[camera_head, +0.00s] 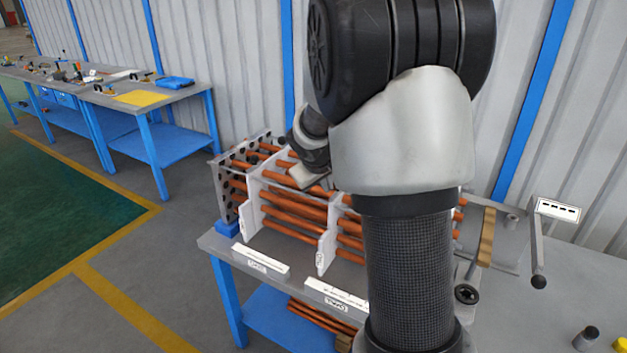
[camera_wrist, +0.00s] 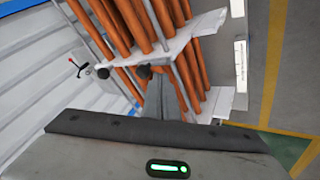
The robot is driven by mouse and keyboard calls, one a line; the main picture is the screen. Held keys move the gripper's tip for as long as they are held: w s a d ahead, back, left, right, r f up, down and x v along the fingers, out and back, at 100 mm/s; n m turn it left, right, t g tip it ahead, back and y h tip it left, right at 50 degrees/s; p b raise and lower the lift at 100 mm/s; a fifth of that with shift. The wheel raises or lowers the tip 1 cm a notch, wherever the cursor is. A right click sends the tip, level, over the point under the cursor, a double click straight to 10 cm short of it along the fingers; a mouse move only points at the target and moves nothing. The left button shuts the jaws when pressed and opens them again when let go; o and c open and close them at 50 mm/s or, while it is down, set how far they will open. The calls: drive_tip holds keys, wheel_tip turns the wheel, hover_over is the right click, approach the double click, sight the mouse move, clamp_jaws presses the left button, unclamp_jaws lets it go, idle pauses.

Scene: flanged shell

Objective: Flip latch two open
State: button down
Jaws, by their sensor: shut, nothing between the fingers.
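The flanged shell assembly stands on the grey table, with orange tubes (camera_head: 292,218) running through white upright support plates (camera_head: 328,240) and a drilled end plate (camera_head: 228,190). My gripper (camera_head: 312,180) is low over the top of the tubes, between the end plate and the middle support plate. In the wrist view its grey fingers (camera_wrist: 163,92) are shut and empty, close to a white plate edge (camera_wrist: 175,45). Two black knobs (camera_wrist: 103,73) sit along that edge; one is right at the fingertips, and contact cannot be told. No latch is clearly marked as number two.
My arm hides the right part of the assembly in the head view. White labelled strips (camera_head: 262,259) lie along the table's front edge. A crank-like handle (camera_head: 537,250) stands at the right. Another workbench (camera_head: 150,95) with tools stands at the far left.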

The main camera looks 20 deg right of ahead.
drive_tip(key=shift+w+d, duration=0.15)
drive_tip(key=shift+d, duration=0.3)
drive_tip(key=w+d+p, duration=0.1)
drive_tip(key=w+d, duration=0.1)
drive_tip(key=d, duration=0.1)
drive_tip(key=shift+w+p, duration=0.1)
drive_tip(key=shift+p, duration=0.3)
drive_tip(key=shift+a, duration=0.15)
